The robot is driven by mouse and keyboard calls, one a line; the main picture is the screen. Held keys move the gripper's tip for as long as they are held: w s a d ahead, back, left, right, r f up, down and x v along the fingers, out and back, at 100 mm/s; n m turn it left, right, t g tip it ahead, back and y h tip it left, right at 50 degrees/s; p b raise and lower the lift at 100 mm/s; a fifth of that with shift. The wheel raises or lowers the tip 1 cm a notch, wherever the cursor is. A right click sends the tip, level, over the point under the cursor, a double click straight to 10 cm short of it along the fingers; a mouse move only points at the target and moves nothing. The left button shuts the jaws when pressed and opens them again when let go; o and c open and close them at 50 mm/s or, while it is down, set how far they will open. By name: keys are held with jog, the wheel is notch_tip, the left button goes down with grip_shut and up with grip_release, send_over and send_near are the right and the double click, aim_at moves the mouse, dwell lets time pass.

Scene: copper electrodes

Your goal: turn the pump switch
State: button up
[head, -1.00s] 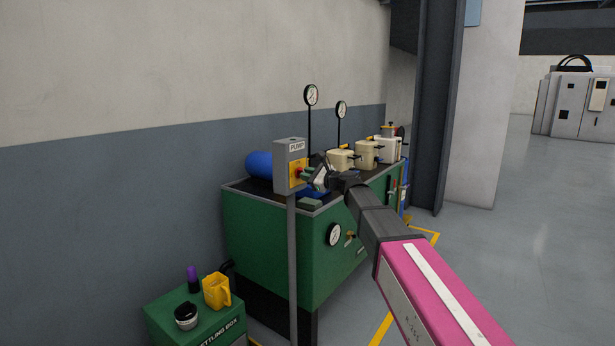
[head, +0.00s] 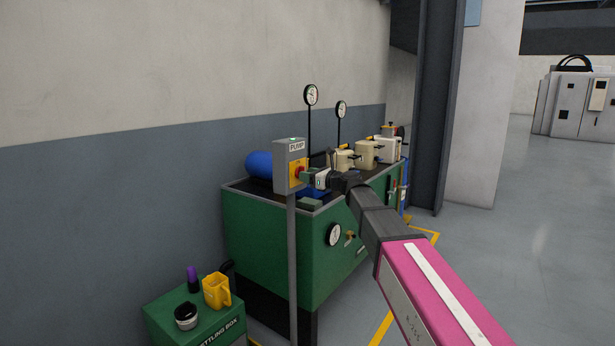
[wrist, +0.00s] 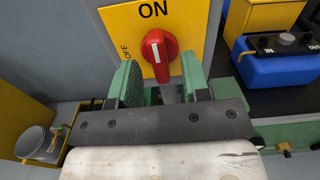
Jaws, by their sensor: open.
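The grey pump switch box (head: 283,181), labelled PUMP, stands on a post. A green light (head: 292,139) glows on its top. Its red knob (head: 299,170) sits on a yellow plate; it also shows in the wrist view (wrist: 158,52). The white mark on the knob points up toward ON, with OFF to the left. My gripper (head: 307,178) is at the front of the box. In the wrist view my gripper (wrist: 160,78) is open, its green fingers on either side of the knob's lower part. Whether a finger touches the knob, I cannot tell.
A green tank bench (head: 265,235) with gauges and cream pumps (head: 366,153) stands just behind the post. A green settling box (head: 215,332) with a yellow jug (head: 216,291) is at lower left. The floor (head: 500,270) at right is clear.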

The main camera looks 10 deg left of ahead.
jog(key=shift+v, duration=2.7)
jog(key=shift+d, duration=0.1)
jog(key=v, duration=1)
jog(key=s+d+f+n+g+h, duration=0.1)
jog(key=s+d+f+n+h, duration=0.35)
jog(key=f, duration=0.75)
jog(key=s+d+f+n+g+h, duration=0.1)
jog(key=d+f+n+g+h, duration=0.15)
jog(key=d+f+n, duration=0.7)
jog(key=s+d+f+n+g+h, duration=0.1)
jog(key=s+d+f+n+h, duration=0.1)
jog(key=f, duration=0.5)
jog(key=s+d+f+n+g+h, duration=0.1)
jog(key=s+d+f+n+h, duration=0.2)
jog(key=s+d+f, duration=0.3)
jog(key=s+d+f+n+g+h, duration=0.1)
jog(key=s+d+f+n+h, duration=0.2)
jog(key=d+f, duration=0.4)
jog(key=shift+s+d+f+h, duration=0.25)
jog(key=shift+s+f+h, duration=0.25)
jog(key=shift+s+h, duration=0.4)
